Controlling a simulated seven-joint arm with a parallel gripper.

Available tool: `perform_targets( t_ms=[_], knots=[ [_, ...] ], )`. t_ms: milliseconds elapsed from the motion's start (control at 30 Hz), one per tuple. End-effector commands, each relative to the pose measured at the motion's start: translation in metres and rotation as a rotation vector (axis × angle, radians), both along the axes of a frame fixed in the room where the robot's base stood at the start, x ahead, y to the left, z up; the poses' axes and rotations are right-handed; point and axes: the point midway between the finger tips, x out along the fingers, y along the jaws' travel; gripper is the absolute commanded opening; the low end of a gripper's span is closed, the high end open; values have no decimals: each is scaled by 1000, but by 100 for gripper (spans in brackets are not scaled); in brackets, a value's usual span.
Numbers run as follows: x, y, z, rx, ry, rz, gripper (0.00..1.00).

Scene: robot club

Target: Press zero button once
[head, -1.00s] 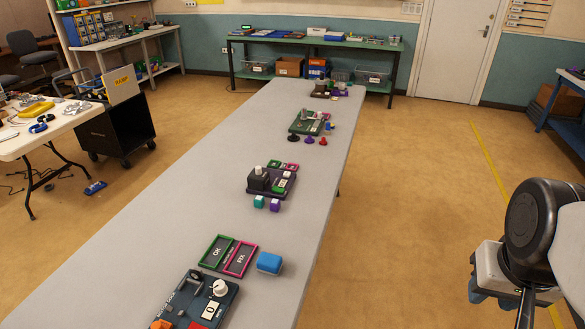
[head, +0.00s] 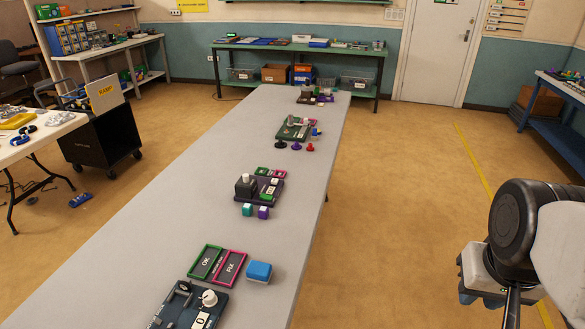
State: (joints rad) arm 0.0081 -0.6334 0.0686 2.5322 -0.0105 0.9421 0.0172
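A dark blue panel (head: 174,309) lies at the near end of the long grey table, cut off by the bottom edge of the head view. It carries a white round knob (head: 209,298) and a white tile marked "0" (head: 200,320), partly cut off. Whether this tile is a button I cannot tell. My gripper (head: 510,306) is at the right edge, beyond the table's right side and away from the panel. Only part of it shows, and its fingertips are not clear.
The long grey table (head: 235,130) runs away from me. Green OK (head: 206,262) and pink FIX (head: 230,266) cards and a blue block (head: 258,272) lie just beyond the panel. Other panels (head: 259,190) stand farther along. Open floor (head: 390,200) is right of the table.

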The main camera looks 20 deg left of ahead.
Motion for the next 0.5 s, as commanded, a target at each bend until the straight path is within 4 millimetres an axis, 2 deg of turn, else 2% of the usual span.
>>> perform_targets(
  t_ms=[33, 167, 500],
  knots=[
    [0, 0, 0, 0, 0, 0, 20],
    [0, 0, 0, 0, 0, 0, 0],
    [0, 0, 0, 0, 0, 0, 0]
  ],
)
